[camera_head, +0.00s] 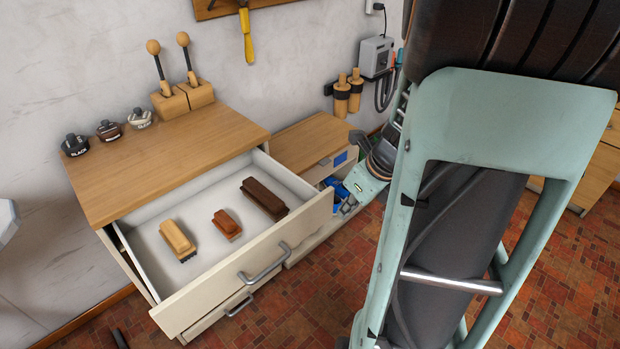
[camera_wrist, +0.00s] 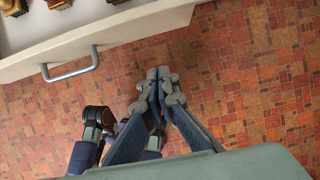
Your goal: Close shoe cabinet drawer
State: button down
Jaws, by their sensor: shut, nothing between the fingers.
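The shoe cabinet (camera_head: 170,160) has a wooden top and pale sides. Its upper drawer (camera_head: 215,283) is pulled well out, with a metal bar handle (camera_head: 264,264) on its front. Several brushes lie inside, including a light one (camera_head: 178,240), a small reddish one (camera_head: 226,224) and a dark brown one (camera_head: 264,198). In the wrist view, the drawer front (camera_wrist: 115,32) and its handle (camera_wrist: 70,67) are at the upper left. My gripper (camera_wrist: 158,75) is shut and empty, over the floor to the right of the handle and apart from the drawer. My arm largely hides it in the head view.
A lower drawer handle (camera_head: 239,305) is below the open drawer. Polish jars (camera_head: 108,130) and a wooden stand (camera_head: 185,100) with two knobbed tools sit on the cabinet. A smaller cabinet (camera_head: 308,140) holding blue items stands beside it. The tiled floor (camera_head: 310,300) in front is clear.

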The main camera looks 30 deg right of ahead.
aim_at(322, 216)
jog(key=shift+w+a+f+b, duration=0.35)
jog(key=shift+w+f+b, duration=0.25)
jog(key=shift+w+f, duration=0.65)
jog(key=shift+w+a+f+b, duration=0.4)
jog(key=shift+w+f+b, duration=0.15)
jog(key=shift+w+f, duration=0.7)
jog(key=shift+w+a+f+b, duration=0.35)
jog(key=shift+w+f+b, duration=0.25)
jog(key=shift+w+f, duration=0.65)
jog(key=shift+s+f, duration=0.25)
jog(key=shift+s, duration=0.05)
